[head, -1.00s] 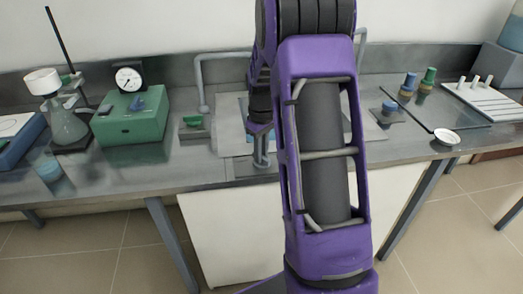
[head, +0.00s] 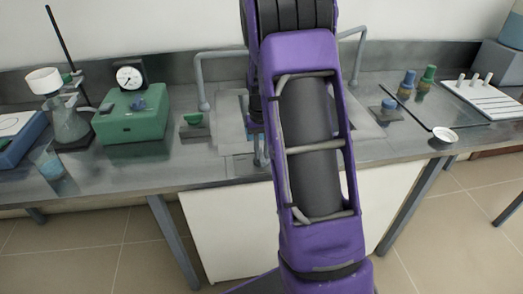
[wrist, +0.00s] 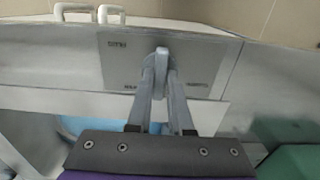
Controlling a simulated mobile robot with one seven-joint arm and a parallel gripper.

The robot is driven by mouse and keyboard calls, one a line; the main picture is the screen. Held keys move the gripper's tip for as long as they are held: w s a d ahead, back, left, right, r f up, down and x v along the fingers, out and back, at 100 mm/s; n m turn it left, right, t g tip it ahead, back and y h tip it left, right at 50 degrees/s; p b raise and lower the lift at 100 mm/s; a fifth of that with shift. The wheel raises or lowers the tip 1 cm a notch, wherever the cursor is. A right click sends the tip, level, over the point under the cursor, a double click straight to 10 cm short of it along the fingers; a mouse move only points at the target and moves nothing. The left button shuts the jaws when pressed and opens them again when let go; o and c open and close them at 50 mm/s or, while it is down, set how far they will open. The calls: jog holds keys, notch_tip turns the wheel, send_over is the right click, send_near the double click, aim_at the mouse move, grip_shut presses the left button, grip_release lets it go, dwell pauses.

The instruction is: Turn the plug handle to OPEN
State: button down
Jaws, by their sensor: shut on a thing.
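The plug handle (wrist: 161,58) is a light grey upright piece in the middle of a grey plate (wrist: 115,70) in the wrist view. Small dark markings sit on the plate at its upper left and lower edge; they are too blurred to read surely. My gripper (wrist: 161,72) is shut on the handle, with one finger on each side of it. The handle's angle against the markings is hard to tell.
A green box (head: 130,122) with a dial gauge (head: 129,77) stands left on the bench, beside a flask (head: 67,122). Curved grey pipes (head: 201,80) rise behind the sink. A white dish (head: 445,135) and small bottles (head: 428,78) are at the right.

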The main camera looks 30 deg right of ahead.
aim_at(261, 154)
dwell(0.4)
jog(key=c, duration=0.8)
grip_release()
notch_tip(261, 154, up, 18)
jog(key=shift+f+p, duration=0.25)
jog(key=shift+p, duration=0.75)
